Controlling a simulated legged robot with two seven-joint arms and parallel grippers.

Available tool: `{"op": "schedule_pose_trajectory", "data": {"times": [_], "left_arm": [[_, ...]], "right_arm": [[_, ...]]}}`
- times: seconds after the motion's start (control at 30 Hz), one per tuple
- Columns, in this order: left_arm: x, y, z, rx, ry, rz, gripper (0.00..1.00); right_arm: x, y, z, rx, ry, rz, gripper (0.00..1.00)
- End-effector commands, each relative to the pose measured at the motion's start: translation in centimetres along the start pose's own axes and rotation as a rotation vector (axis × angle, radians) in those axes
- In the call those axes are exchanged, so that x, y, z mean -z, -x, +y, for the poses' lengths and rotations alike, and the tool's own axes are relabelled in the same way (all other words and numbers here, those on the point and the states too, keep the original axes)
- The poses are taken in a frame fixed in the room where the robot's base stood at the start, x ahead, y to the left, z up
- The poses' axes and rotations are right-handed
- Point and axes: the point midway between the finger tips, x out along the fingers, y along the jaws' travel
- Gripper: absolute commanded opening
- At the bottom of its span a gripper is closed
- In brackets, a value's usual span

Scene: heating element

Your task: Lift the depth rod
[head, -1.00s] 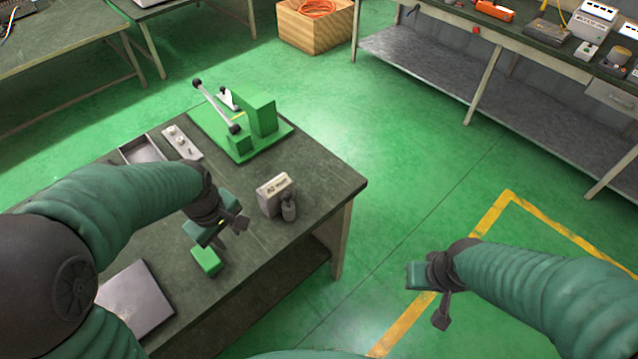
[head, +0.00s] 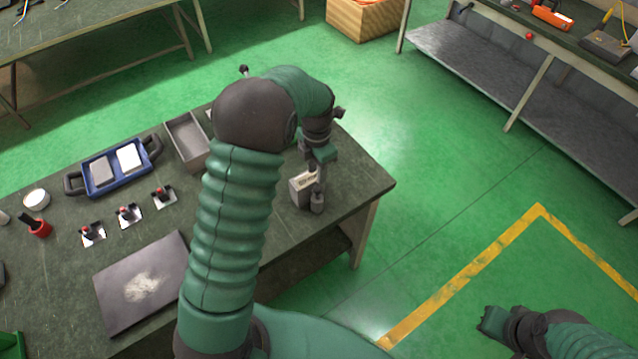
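I cannot pick out the depth rod for sure. A small pale labelled box (head: 301,190) stands near the table's right edge, with a dark cylindrical piece (head: 317,204) at its front right corner. My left gripper (head: 318,172) points down right above and beside this box; whether it touches it, or how far its fingers are apart, is unclear. The green lever fixture at the back is mostly hidden behind my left arm; one dark knob (head: 244,70) shows above it. My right gripper (head: 484,327) hangs over the floor at lower right, away from the table; its fingers are unclear.
Floor right of the table is free.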

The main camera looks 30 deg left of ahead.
Motion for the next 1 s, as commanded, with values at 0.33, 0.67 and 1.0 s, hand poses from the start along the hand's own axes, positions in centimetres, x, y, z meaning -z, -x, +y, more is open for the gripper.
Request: {"op": "schedule_pose_trajectory", "data": {"times": [0.33, 0.67, 1.0], "left_arm": [[0.1, -6.8, 0.0, 0.0, -0.001, 0.0, 0.3], [0.0, -7.5, 0.0, -0.001, -0.002, -0.002, 0.3], [0.0, -7.5, 0.0, -0.002, -0.002, -0.002, 0.0]], "right_arm": [[0.3, 1.1, 0.0, 0.0, 0.0, 0.0, 0.0], [0.3, 1.1, 0.0, 0.0, 0.0, 0.0, 0.0], [0.3, 1.1, 0.0, 0.0, 0.0, 0.0, 0.0]]}}
